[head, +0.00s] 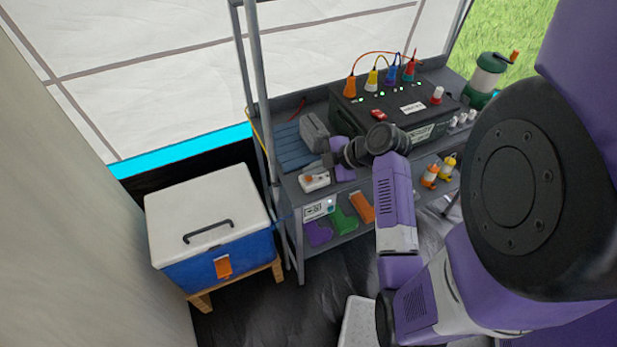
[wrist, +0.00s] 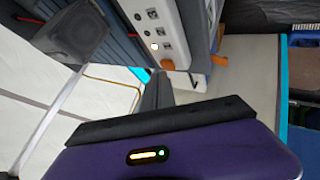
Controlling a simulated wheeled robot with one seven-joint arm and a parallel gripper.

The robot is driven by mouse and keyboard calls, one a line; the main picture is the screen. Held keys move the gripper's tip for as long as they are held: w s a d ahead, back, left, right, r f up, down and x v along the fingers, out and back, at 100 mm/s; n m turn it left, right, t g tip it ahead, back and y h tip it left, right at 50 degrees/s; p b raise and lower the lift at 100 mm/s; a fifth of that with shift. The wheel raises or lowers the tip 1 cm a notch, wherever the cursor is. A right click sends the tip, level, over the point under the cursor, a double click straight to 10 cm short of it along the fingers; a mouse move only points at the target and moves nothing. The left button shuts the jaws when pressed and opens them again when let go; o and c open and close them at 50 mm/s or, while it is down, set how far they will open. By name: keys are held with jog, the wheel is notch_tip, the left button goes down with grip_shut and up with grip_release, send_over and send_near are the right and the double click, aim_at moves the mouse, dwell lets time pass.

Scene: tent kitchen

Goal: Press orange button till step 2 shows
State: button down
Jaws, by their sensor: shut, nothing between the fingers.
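A small white device (head: 314,182) sits near the front left edge of the shelf top, with an orange button (head: 309,178) on its upper side. In the wrist view the white device (wrist: 160,22) shows a face with several dark icons and one pale lit dot. A small orange part shows beside the fingertip there; I cannot tell if it is the button. My gripper (head: 328,160) is shut and empty, just above and behind the device. It also shows in the wrist view (wrist: 158,78), close to the device; contact cannot be told.
A grey speaker-like box (head: 314,132) stands behind the device. A black power box (head: 385,100) with coloured plugs is to the right. The shelf's metal post (head: 262,95) rises at the left. A blue and white cooler (head: 210,215) stands left of the shelf.

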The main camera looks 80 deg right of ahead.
aim_at(312, 178)
jog(key=shift+f+b, duration=0.4)
jog(key=shift+f, duration=0.1)
dwell(0.6)
dwell(0.3)
jog(key=shift+r+p, duration=0.7)
jog(key=shift+r, duration=0.2)
notch_tip(312, 178, up, 5)
jog(key=p, duration=0.4)
jog(key=shift+r, duration=0.1)
dwell(0.7)
